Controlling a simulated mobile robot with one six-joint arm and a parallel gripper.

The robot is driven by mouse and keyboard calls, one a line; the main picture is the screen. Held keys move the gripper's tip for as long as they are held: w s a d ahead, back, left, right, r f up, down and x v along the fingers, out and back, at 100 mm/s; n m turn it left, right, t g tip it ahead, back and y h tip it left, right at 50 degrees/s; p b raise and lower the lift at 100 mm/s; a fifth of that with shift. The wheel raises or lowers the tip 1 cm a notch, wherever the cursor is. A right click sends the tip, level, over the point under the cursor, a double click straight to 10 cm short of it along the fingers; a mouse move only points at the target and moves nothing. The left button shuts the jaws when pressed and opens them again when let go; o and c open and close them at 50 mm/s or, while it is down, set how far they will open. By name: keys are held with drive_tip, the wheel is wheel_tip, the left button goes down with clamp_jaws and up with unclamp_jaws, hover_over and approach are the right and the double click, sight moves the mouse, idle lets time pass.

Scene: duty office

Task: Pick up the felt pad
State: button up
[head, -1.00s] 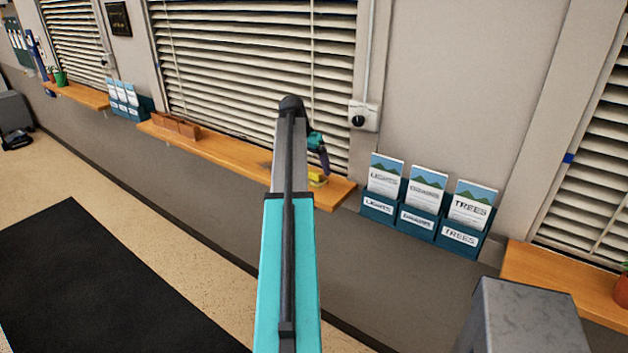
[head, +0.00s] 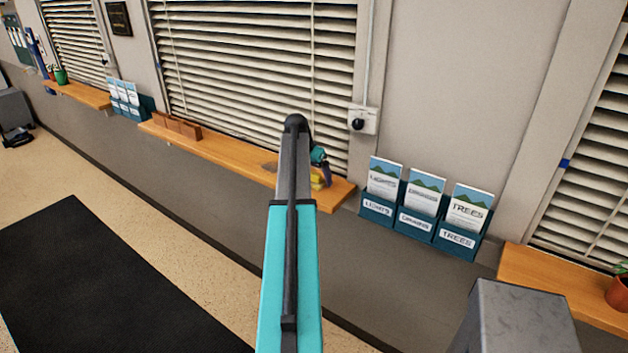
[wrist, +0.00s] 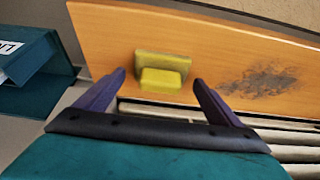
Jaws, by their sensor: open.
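The felt pad looks to be the yellow block on a flat olive-yellow base (wrist: 163,70), lying on the orange wooden sill (wrist: 108,35) near its end. In the head view the yellow pad (head: 317,182) is partly hidden behind my gripper (head: 322,172). In the wrist view my gripper (wrist: 158,80) is open, its two purple fingers pointing toward the pad, one to each side of the raised block. Nothing is held between them. I cannot tell how high the fingertips are above the sill.
A dark smudge (wrist: 257,80) marks the sill beside the pad. Window blinds (head: 250,60) stand close behind. A teal leaflet rack (head: 420,220) hangs right of the sill's end.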

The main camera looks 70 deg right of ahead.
sight(314, 173)
drive_tip(key=shift+c, duration=0.4)
drive_tip(key=c, duration=1.1)
drive_tip(key=shift+r, duration=0.1)
drive_tip(key=shift+r+b, duration=1.15)
drive_tip(key=shift+r, duration=0.4)
drive_tip(key=shift+s+a+r+b, duration=0.3)
drive_tip(key=shift+a+b, duration=0.5)
drive_tip(key=shift+a, duration=1.85)
drive_tip(key=shift+s+a+r+b, duration=0.3)
drive_tip(key=shift+a+b, duration=0.5)
drive_tip(key=shift+a, duration=1.85)
drive_tip(key=shift+s+a+r+b, duration=0.3)
drive_tip(key=shift+a+b, duration=0.5)
drive_tip(key=shift+a, duration=1.85)
drive_tip(key=shift+f, duration=0.1)
